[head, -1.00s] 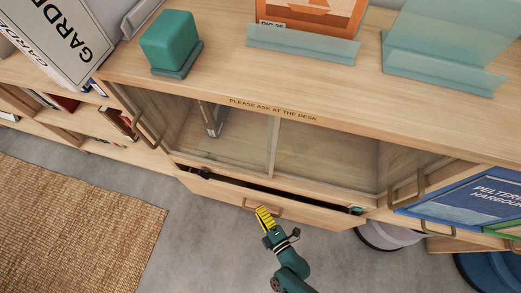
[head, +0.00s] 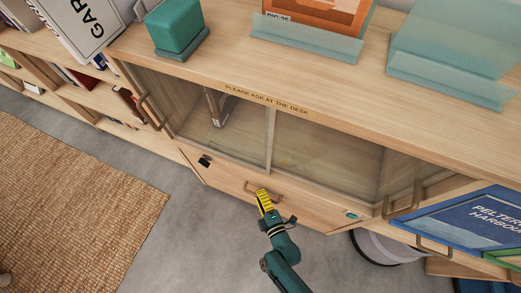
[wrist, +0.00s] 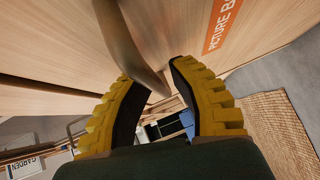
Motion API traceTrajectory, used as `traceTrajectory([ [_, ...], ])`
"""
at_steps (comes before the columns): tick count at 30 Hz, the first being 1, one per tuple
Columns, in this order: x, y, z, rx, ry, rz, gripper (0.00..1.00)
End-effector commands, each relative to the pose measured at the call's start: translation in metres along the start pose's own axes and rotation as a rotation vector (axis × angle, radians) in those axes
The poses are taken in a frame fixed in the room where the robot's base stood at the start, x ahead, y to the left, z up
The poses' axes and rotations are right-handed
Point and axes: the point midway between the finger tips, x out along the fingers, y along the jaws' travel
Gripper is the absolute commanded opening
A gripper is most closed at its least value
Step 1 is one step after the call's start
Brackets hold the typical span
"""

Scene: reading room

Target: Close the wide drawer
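The wide drawer (head: 225,183) is a pale wood front below the glass-fronted case. Its front looks flush with the cabinet in the head view, with no dark gap along its top. My gripper (head: 264,200), with yellow fingers, is at the drawer's bar handle (head: 280,201). The fingers hide part of the handle in the head view.
Glass panes (head: 325,155) stand above the drawer. The counter holds a green block (head: 173,27) and clear stands (head: 450,50). A blue picture book (head: 470,220) is at right. A woven rug (head: 75,215) lies at left, with bare grey floor between.

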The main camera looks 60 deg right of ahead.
Motion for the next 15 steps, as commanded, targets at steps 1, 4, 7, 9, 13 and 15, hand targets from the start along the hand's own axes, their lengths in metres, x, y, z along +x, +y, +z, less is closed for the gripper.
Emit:
traceTrajectory([
  [1,0.001,0.001,0.0,0.0,0.0,0.002,0.33],
  [4,0.001,0.001,-0.001,0.0,0.001,0.003,0.39],
  [7,0.001,0.002,-0.001,-0.001,0.001,0.004,0.39],
  [9,0.001,0.002,-0.001,-0.001,0.001,0.004,0.39],
  [13,-0.004,0.001,-0.001,-0.001,0.002,0.004,0.39],
  [15,-0.014,0.001,-0.001,-0.001,0.002,0.003,0.39],
])
